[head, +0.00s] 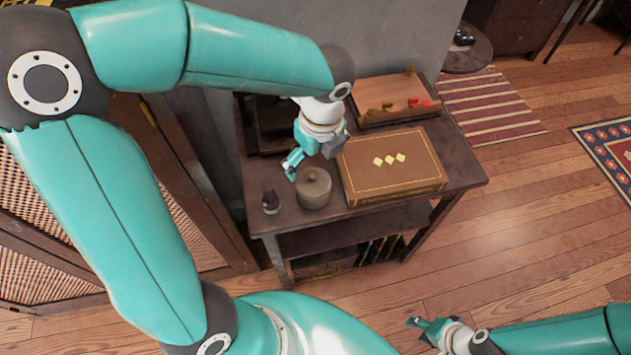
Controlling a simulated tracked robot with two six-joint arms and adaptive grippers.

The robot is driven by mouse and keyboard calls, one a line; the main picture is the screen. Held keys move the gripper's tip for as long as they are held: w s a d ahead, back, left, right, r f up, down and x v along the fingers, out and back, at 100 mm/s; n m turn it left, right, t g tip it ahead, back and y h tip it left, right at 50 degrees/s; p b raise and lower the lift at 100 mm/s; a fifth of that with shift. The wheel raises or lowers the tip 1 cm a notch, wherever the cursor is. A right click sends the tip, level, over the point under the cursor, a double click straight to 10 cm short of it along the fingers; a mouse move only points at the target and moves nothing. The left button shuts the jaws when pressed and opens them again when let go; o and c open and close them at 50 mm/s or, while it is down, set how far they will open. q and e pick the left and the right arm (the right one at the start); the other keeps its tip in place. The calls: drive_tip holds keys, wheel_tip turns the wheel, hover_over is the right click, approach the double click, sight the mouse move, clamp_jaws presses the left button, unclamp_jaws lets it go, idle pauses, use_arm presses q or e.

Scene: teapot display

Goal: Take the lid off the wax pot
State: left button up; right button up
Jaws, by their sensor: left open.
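The wax pot (314,195) is a squat grey-brown round pot near the front left of a dark wooden table. Its lid (314,177), with a small knob on top, sits on it. My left gripper (291,167) is open and empty, just above and behind the pot, slightly to its left. It looks apart from the lid. My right gripper (415,327) is low at the bottom of the view, away from the table; I cannot tell whether its fingers are open or shut.
A brown box with gold diamonds (390,165) stands close to the pot's right. A small dark figurine (270,202) stands to its left. A wooden tray (395,97) with small red and brown items lies behind. The table (455,170) has a lower shelf with books.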

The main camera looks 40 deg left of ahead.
sight(313, 176)
use_arm(q)
drive_tip(key=f, duration=0.5)
drive_tip(key=a+f, duration=0.1)
drive_tip(key=f, duration=0.1)
drive_tip(key=shift+w+f+b, duration=0.15)
drive_tip(key=shift+w+b, duration=0.1)
drive_tip(key=shift+b, duration=0.15)
drive_tip(key=c, duration=1.2)
drive_tip(key=shift+s+d, duration=0.1)
drive_tip(key=shift+s, duration=0.05)
drive_tip(key=c, duration=0.5)
